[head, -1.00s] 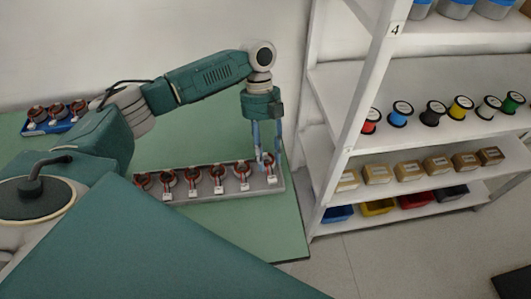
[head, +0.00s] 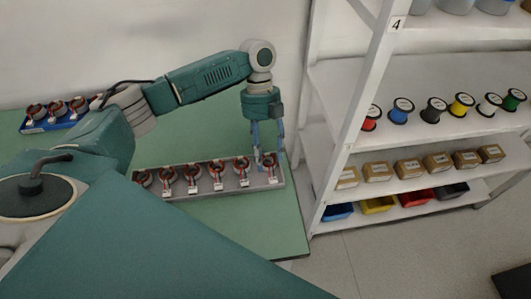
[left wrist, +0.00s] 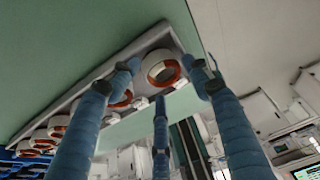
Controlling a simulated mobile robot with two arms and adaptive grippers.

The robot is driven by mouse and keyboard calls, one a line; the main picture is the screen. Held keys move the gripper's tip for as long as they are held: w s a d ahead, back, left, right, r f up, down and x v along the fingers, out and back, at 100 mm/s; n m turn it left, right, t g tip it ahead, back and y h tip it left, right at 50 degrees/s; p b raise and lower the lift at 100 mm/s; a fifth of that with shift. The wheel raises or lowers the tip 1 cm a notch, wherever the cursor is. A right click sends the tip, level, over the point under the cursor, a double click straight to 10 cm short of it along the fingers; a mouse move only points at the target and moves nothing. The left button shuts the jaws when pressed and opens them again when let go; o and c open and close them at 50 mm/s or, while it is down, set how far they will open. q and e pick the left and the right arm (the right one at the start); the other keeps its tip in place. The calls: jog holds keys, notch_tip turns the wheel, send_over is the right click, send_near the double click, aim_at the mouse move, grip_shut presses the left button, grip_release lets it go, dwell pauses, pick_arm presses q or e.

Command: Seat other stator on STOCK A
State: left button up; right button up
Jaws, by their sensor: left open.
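A grey tray (head: 281,180) on the green table holds a row of several stators with red-brown windings and white tags. The stator at its right end (head: 269,163) sits in the tray among the fingers of my left gripper (head: 268,158). The left wrist view also shows this stator (left wrist: 162,67), a pale ring with an orange-red inside, with the blue fingers of the open gripper (left wrist: 162,78) spread around it. Whether any finger touches it I cannot tell. A blue tray (head: 42,128) with several stators stands at the back left, partly hidden by my arm. My right gripper is not in view.
A white shelf unit (head: 345,130) marked 4 stands close to the right of the table, with wire spools, cardboard boxes and coloured bins. The green table top (head: 250,222) is clear in front of the grey tray. A wall closes the back.

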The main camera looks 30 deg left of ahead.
pick_arm(q)
jog(key=shift+r+p, duration=2.35)
jog(key=shift+r, duration=0.2)
jog(key=o, duration=0.6)
jog(key=shift+c, duration=0.2)
jog(key=v, duration=1.2)
